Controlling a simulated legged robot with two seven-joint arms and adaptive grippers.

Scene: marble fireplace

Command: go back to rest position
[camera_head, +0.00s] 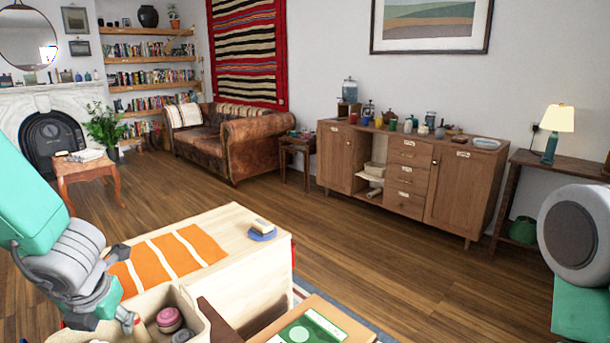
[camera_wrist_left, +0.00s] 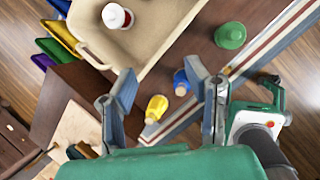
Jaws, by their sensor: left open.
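My left gripper (camera_head: 122,318) comes in from the left of the head view, beside a beige bin (camera_head: 196,318). In the left wrist view the left gripper (camera_wrist_left: 165,85) has its two fingers wide apart. A blue bottle (camera_wrist_left: 181,82) and a yellow bottle (camera_wrist_left: 156,107) show between and below the fingers, and I cannot tell how far off they are. Nothing is held between the fingers. Part of my right arm (camera_head: 582,235) shows at the right edge of the head view; its gripper is out of view.
A light wooden table (camera_head: 222,222) bears an orange striped cloth (camera_head: 165,258) and a blue dish (camera_head: 262,235). Open floor (camera_head: 380,260) lies before the sideboard (camera_head: 405,180).

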